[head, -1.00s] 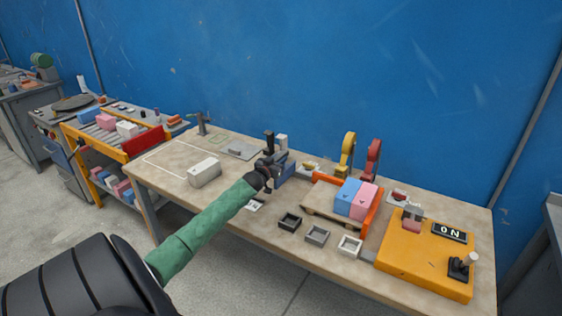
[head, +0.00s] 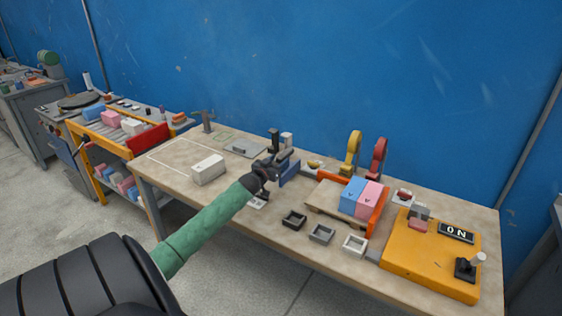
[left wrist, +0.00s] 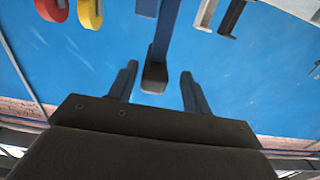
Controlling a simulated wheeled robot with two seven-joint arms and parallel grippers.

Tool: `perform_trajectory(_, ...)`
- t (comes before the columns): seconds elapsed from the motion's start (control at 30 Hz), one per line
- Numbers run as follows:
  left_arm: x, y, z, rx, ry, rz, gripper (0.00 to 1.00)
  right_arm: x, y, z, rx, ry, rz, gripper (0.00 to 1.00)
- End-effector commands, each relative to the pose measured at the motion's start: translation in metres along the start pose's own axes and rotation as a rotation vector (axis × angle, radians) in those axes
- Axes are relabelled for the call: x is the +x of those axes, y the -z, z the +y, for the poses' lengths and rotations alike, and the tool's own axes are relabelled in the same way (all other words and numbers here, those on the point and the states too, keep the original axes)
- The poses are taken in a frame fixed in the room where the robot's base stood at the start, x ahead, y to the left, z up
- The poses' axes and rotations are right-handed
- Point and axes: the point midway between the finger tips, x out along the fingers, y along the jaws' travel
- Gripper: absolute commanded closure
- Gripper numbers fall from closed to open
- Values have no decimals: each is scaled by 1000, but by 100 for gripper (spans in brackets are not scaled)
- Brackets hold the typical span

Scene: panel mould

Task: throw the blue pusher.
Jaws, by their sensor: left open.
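The blue pusher (head: 289,174) stands at the middle of the workbench, partly hidden behind my left gripper (head: 278,160). In the left wrist view the pusher shows as a blue bar (left wrist: 164,38) with a dark end, coming down from the top. My left gripper (left wrist: 158,72) is open there, with the dark end in line between its two fingers. A gap shows on each side of that end, and I see no grip on it. Whether the end lies fully between the fingers in depth, I cannot tell. My right gripper is not in view.
A blue block (head: 355,196) and a pink block (head: 373,201) sit on a board right of the pusher. Small square frames (head: 321,234) line the front edge. A yellow control box (head: 428,262) reads ON.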

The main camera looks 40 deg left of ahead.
Motion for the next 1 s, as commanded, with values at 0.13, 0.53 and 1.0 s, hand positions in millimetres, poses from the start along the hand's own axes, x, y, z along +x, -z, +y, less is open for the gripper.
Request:
perform_trajectory(0.13, -18, -3, 0, 1, 0, 0, 51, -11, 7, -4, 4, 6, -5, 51)
perform_trajectory(0.53, -38, 0, -2, 1, 1, 0, 51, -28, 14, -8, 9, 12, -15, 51)
perform_trajectory(1.0, -37, 0, -1, 1, 1, 0, 51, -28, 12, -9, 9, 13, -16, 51)
